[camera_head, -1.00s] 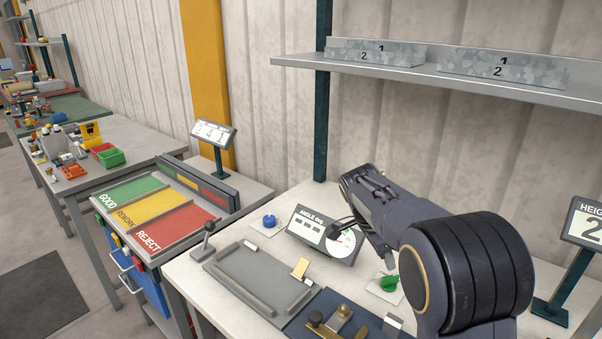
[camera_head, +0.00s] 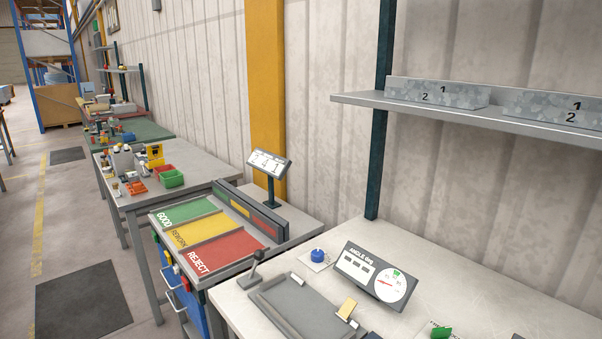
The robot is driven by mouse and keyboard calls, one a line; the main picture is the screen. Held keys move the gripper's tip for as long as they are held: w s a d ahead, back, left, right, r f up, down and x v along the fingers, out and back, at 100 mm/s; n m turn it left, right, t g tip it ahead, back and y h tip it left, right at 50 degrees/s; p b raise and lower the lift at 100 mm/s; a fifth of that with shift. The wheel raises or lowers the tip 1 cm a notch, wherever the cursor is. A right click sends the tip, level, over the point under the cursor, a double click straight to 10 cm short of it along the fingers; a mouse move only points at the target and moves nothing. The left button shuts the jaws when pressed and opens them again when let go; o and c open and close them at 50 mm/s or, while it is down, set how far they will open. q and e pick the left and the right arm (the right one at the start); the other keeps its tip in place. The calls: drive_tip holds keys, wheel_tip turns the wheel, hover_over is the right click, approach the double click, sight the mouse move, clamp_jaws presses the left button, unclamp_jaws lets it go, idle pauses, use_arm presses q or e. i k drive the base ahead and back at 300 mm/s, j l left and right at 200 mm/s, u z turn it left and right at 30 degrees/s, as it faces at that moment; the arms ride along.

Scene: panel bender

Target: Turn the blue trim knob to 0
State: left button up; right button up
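The blue trim knob (camera_head: 318,255) sits on a small white plate on the white bench, left of the angle display. The angle display (camera_head: 376,272) is a tilted dark panel with a white round dial and a red needle; its digit boxes show no readable number. Neither of my grippers is in view, and nothing touches the knob. I cannot read the knob's setting at this size.
A grey bender bed (camera_head: 303,307) with a black-knobbed lever (camera_head: 256,266) stands in front of the knob. A green knob (camera_head: 441,332) is at the bottom edge. A sorting table with a red REJECT area (camera_head: 226,253) is left. A shelf (camera_head: 470,120) hangs above right.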

sight(317, 255)
drive_tip(key=i+j+z, duration=0.1)
drive_tip(key=z, duration=0.3)
drive_tip(key=i+j+z, duration=0.1)
drive_tip(key=j+z, duration=0.35)
drive_tip(key=z, duration=0.3)
drive_tip(key=i+j+z, duration=0.1)
drive_tip(key=z, duration=0.25)
drive_tip(key=j, duration=0.1)
